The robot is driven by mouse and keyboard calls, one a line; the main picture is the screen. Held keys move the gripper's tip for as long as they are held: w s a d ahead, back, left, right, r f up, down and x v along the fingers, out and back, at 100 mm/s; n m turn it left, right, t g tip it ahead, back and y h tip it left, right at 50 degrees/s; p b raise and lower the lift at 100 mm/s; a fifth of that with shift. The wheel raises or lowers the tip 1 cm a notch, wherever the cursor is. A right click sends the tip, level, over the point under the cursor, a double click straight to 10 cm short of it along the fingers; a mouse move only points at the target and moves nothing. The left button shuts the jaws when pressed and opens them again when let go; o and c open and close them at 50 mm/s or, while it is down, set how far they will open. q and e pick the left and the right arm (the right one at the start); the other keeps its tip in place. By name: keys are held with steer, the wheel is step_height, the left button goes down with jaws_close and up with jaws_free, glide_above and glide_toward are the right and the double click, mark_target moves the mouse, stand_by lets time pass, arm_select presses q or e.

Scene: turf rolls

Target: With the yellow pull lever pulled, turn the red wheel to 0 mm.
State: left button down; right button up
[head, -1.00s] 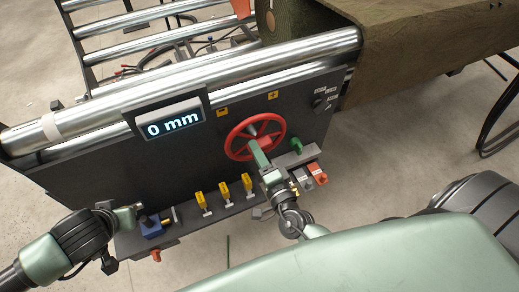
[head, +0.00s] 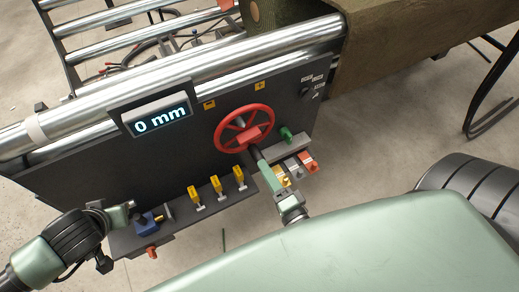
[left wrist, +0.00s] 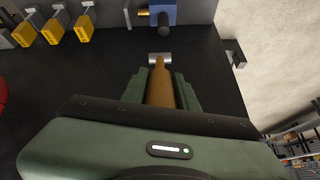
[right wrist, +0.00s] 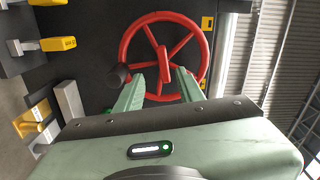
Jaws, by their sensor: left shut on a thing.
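The red wheel (head: 219,142) is on the dark panel; it also shows in the right wrist view (right wrist: 128,45). The display (head: 160,117) reads 0 mm. My right gripper (head: 256,153) is just in front of the wheel's lower right; in the right wrist view its fingers (right wrist: 158,76) are apart with nothing between them, the wheel behind. The yellow pull lever (left wrist: 160,88) is an orange-yellow rod between the fingers of my left gripper (left wrist: 162,80), which is shut on it. In the head view my left gripper (head: 130,207) is at the panel's lower left and hides the lever.
A blue block (head: 149,222) is beside my left gripper. Several yellow-tagged switches (head: 216,185) stand on the ledge between the grippers. A green knob (head: 286,134) and a red-orange part (head: 309,162) are right of the wheel. Metal rollers (head: 230,52) run above the panel.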

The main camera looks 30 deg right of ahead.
arm_select(q)
steer(key=shift+a+f, duration=0.1)
steer(key=shift+a, duration=0.3)
arm_select(e)
steer(key=shift+s, duration=0.45)
steer(key=shift+s, duration=0.1)
steer(key=s, duration=0.4)
steer(key=shift+s, duration=0.4)
arm_select(q)
steer(key=shift+d+b, duration=0.1)
steer(key=shift+b, duration=0.25)
arm_select(e)
steer(key=shift+a+f, duration=0.1)
steer(key=shift+f, duration=0.2)
arm_select(q)
steer(key=shift+s+d, duration=0.1)
steer(key=shift+d, duration=0.05)
stand_by(0.9)
steer(key=c, duration=1)
jaws_free()
steer(key=shift+d, duration=0.1)
